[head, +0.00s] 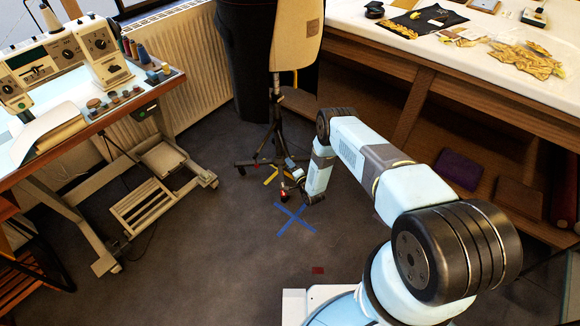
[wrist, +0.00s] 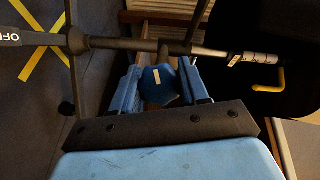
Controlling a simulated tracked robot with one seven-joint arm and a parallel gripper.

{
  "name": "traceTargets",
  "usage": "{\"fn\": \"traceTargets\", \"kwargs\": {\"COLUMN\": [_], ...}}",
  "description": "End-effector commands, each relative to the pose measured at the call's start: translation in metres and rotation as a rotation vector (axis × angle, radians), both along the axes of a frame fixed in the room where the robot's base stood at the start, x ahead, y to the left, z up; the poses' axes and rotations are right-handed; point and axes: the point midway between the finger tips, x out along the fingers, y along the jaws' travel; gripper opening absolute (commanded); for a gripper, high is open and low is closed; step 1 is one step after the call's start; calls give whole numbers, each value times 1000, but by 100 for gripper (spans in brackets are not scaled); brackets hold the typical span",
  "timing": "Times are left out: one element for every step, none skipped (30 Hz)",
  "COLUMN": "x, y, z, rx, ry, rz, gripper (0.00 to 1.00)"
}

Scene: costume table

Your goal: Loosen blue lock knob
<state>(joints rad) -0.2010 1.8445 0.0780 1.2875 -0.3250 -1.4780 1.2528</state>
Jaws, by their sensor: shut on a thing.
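The blue lock knob (wrist: 158,86), with a small white mark on its face, is between the two blue fingers of my gripper (wrist: 162,75) in the wrist view. My gripper is shut on it. The knob sits at the side of a stand's pole (wrist: 115,44), which crosses the wrist view with a dark collar on the left and bare metal on the right. In the head view, my gripper (head: 293,172) is low beside the dress form's stand (head: 276,115). The knob cannot be made out there.
The beige dress form (head: 297,38) stands above the stand's spread legs. A sewing table (head: 90,128) is at the left, and a long work table (head: 420,55) with gold trim is at the right. A blue tape cross (head: 295,217) marks open floor in front.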

Motion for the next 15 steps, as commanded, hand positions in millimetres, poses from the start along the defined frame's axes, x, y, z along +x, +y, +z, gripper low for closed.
{"fn": "traceTargets", "kwargs": {"x": [-2,-2,-3,-3,-3,-3,-3,-3,-3,-3,-3,-3,-3,-3,-3], "y": [-3,-3,-3,-3,-3,-3,-3,-3,-4,-4,-4,-4,-4,-4,-4], "z": [-3,-3,-3,-3,-3,-4,-4,-4,-4,-4,-4,-4,-4,-4,-4], "rx": [-42,-70,-107,-134,-163,-200,-228,-256,-292,-320,-347,-384,-412,-439,-476], "ry": [-3,-9,-20,-27,-34,-44,-51,-59,-69,-77,-84,-93,-100,-107,-118], "rz": [-2,-3,-3,-3,-2,-2,-2,-3,-3,-2,-2,-2,-2,-2,-2], "gripper": [14,14,14,14,14,14,14,14,14,14,14,14,14,14,14]}}
